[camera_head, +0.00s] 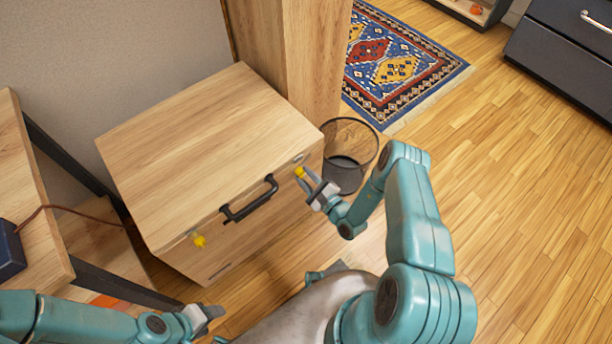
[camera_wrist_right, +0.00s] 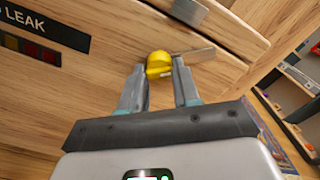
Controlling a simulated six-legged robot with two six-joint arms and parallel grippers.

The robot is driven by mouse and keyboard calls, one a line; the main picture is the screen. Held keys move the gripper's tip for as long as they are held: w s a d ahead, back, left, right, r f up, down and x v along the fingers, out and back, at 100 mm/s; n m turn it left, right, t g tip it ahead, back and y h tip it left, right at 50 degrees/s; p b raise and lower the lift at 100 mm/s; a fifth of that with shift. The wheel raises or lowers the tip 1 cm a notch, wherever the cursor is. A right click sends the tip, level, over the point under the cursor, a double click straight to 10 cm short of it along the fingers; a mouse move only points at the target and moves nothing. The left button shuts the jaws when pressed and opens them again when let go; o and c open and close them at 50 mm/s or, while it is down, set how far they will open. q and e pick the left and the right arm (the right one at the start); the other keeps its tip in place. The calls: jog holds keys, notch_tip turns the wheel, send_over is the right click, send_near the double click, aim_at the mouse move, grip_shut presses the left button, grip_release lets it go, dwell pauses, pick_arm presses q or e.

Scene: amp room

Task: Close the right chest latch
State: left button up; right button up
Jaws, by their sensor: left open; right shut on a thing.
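The wooden chest (camera_head: 210,150) stands on the floor with its lid down and a black handle (camera_head: 249,199) on its front. The right latch has a yellow knob (camera_head: 300,171) near the chest's right front corner. My right gripper (camera_head: 312,182) is shut on this knob, which also shows between the fingers in the right wrist view (camera_wrist_right: 158,66). A metal latch plate (camera_wrist_right: 190,12) shows just above it on the lid edge. The left latch's yellow knob (camera_head: 199,241) is at the front left. My left gripper (camera_head: 212,318) is open and empty, low in front of the chest.
A black mesh bin (camera_head: 350,150) stands close to the chest's right side, behind my right gripper. A wooden desk (camera_head: 30,200) is at the left. A patterned rug (camera_head: 400,60) lies behind. The wooden floor (camera_head: 520,200) at right is clear.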

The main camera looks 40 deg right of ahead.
jog(key=n+p, duration=0.3)
jog(key=n, duration=0.7)
jog(key=shift+s+d+r, duration=0.1)
jog(key=shift+n, duration=0.3)
dwell(0.3)
jog(key=o, duration=1.1)
jog(key=shift+c, duration=0.2)
jog(key=s+d+p, duration=0.1)
jog(key=s, duration=1.5)
jog(key=shift+p, duration=0.35)
jog(key=shift+s+d, duration=0.1)
